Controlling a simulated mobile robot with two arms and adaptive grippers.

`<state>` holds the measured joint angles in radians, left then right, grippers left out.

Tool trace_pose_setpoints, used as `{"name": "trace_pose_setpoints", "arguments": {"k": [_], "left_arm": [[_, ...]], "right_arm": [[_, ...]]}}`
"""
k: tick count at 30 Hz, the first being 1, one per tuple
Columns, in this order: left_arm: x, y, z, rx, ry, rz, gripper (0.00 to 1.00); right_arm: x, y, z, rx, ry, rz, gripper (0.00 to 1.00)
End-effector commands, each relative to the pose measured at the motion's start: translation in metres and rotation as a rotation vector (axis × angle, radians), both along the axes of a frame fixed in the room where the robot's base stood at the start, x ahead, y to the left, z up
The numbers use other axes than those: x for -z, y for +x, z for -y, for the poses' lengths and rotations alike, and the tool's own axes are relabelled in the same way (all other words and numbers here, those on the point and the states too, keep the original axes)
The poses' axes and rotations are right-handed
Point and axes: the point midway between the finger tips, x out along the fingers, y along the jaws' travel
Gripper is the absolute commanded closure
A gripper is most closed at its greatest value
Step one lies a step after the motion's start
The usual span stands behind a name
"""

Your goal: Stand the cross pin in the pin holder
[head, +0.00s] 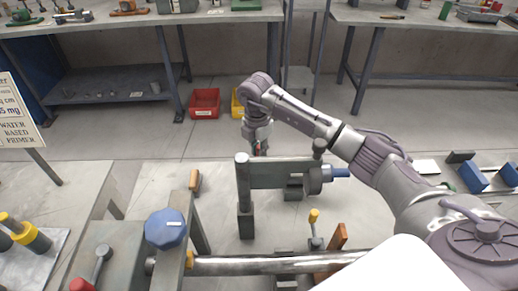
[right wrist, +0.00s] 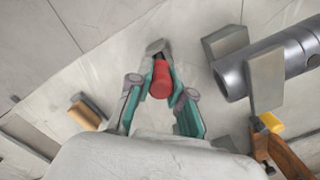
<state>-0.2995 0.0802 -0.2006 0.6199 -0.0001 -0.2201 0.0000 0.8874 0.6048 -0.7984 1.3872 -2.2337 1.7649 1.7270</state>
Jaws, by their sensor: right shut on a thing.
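My right gripper (head: 258,146) hangs over the far side of the bench, behind the upright grey post in the head view. In the right wrist view its teal-lined fingers (right wrist: 160,92) are closed around a short red cylinder (right wrist: 160,78) with a grey end. It looks like the cross pin, but its full length is hidden. The pin holder cannot be told for sure; a dark block (head: 246,223) stands at the foot of the post. My left gripper is not in view.
A grey clamp frame (head: 280,173) with a blue handle (head: 341,173) stands close to the gripper. A steel shaft (head: 280,264) lies across the front. A blue knob (head: 166,229) stands left. A wooden-handled tool (head: 195,181) lies nearby. Bare bench shows between them.

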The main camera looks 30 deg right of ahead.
Motion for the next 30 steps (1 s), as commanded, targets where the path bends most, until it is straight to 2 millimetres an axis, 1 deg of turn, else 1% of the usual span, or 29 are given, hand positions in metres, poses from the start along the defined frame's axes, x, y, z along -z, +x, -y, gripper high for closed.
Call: {"name": "trace_pose_setpoints", "arguments": {"k": [22, 23, 24, 28, 30], "left_arm": [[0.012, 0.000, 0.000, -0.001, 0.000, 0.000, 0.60], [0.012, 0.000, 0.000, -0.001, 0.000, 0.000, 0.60], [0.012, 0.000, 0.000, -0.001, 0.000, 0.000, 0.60], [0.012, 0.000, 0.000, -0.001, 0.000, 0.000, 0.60], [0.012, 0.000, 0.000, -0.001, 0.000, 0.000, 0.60]], "right_arm": [[0.020, 0.000, 0.000, 0.000, 0.000, 0.000, 1.00], [0.019, 0.000, 0.000, 0.000, 0.000, 0.000, 0.79], [0.019, 0.000, 0.000, 0.000, 0.000, 0.000, 0.72], [0.019, 0.000, 0.000, 0.000, 0.000, 0.000, 0.51], [0.019, 0.000, 0.000, 0.000, 0.000, 0.000, 0.51]]}}
